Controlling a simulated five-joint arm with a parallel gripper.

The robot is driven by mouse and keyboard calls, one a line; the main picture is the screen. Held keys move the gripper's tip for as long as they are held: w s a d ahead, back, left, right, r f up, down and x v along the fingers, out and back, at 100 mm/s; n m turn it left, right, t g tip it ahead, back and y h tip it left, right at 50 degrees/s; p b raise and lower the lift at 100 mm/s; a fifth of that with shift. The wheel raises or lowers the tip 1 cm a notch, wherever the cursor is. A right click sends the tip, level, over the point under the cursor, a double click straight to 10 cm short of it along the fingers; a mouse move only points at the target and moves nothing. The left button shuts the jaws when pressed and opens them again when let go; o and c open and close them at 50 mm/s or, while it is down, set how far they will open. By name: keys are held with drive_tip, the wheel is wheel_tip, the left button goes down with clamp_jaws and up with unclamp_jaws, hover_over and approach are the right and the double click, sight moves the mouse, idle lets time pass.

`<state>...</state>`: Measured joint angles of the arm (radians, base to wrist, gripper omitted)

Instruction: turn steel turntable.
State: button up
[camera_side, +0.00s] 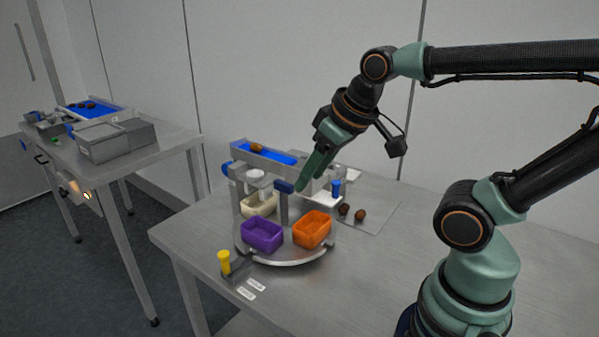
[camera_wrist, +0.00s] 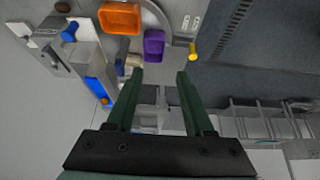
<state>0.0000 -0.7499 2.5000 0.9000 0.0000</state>
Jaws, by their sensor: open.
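The steel turntable (camera_side: 285,259) is a round grey plate on the table, carrying a purple tray (camera_side: 262,235), an orange tray (camera_side: 312,229) and a cream tray (camera_side: 258,206). A grey post with a blue top (camera_side: 284,187) rises near its middle. My gripper (camera_side: 308,183) hangs above the back right of the turntable, beside the blue-topped post in the side view; I cannot tell whether they touch. In the wrist view my gripper (camera_wrist: 155,78) is open with nothing between its fingers. The orange tray (camera_wrist: 120,17) and purple tray (camera_wrist: 154,45) lie beyond the fingertips there.
A blue conveyor (camera_side: 265,153) with a date on it stands behind the turntable. Two dark dates (camera_side: 352,212) lie to the right near a blue peg (camera_side: 336,188). The table's right side is clear.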

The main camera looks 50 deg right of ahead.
idle(0.3)
drive_tip(key=g, duration=0.6)
hover_over(283, 182)
wheel_tip(283, 182, down, 11)
drive_tip(key=shift+s+f, duration=0.1)
drive_tip(key=shift+f, duration=0.05)
clamp_jaws()
idle(1.5)
